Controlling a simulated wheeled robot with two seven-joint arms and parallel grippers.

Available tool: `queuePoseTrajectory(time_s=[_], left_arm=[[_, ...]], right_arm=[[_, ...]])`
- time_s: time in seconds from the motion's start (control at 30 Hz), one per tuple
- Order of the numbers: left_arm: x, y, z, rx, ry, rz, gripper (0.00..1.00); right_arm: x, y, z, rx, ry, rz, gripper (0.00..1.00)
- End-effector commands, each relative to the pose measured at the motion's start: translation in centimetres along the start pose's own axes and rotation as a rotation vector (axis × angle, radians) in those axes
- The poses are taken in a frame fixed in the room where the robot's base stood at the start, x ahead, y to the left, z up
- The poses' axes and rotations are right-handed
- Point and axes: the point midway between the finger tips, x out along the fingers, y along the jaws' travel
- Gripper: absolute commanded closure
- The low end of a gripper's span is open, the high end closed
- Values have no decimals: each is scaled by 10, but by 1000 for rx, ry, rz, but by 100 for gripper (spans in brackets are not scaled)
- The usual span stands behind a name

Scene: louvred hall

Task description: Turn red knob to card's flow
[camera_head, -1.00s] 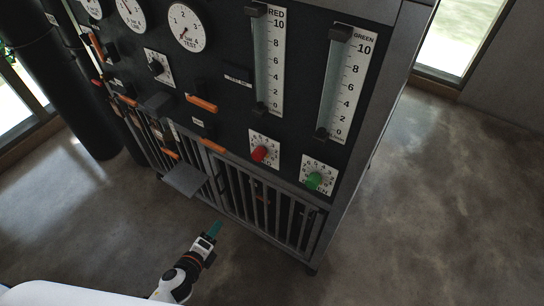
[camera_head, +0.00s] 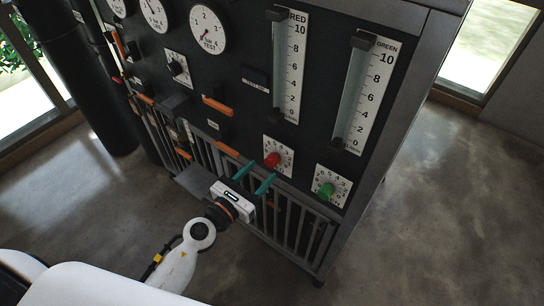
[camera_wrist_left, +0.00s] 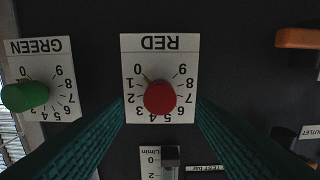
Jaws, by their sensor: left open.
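The red knob (camera_head: 272,160) sits on a white dial plate below the RED flow tube (camera_head: 283,65). It also shows in the left wrist view (camera_wrist_left: 160,97), where the plate appears upside down and a small pointer mark lies near 0 and 1. My left gripper (camera_head: 264,170) is open just in front of the knob. In the left wrist view its teal fingers (camera_wrist_left: 160,108) lie on either side of the knob, with gaps; I cannot tell whether the tips reach past its front. No card is readable. My right gripper is not in view.
The green knob (camera_head: 326,190) is close by on the right, under the GREEN tube (camera_head: 354,95). A grey shelf (camera_head: 188,180) juts out left of my gripper. Orange handles (camera_head: 217,106) stick out of the panel. Barred doors are below; the floor at right is clear.

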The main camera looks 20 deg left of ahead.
Motion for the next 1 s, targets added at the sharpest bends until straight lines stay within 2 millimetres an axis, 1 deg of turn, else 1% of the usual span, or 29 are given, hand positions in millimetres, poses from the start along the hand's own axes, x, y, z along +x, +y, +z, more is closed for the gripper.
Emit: queuePoseTrajectory(time_s=[0.03,0.27,0.33,0.6,0.77,0.8,0.87,1.0], left_arm=[[8,0,-2,-1,2,-1,49],[41,0,-2,-2,3,-1,49],[37,0,1,-1,0,-1,49],[45,0,0,-1,0,0,49],[45,0,0,-1,0,-1,49],[45,0,0,-1,0,-1,51],[45,0,0,-1,0,-1,61],[45,0,0,-1,0,-1,83]], right_arm=[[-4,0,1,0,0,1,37],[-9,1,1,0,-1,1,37],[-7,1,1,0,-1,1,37],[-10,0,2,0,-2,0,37],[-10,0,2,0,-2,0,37],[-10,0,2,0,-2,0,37],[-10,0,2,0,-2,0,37],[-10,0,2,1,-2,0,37]])
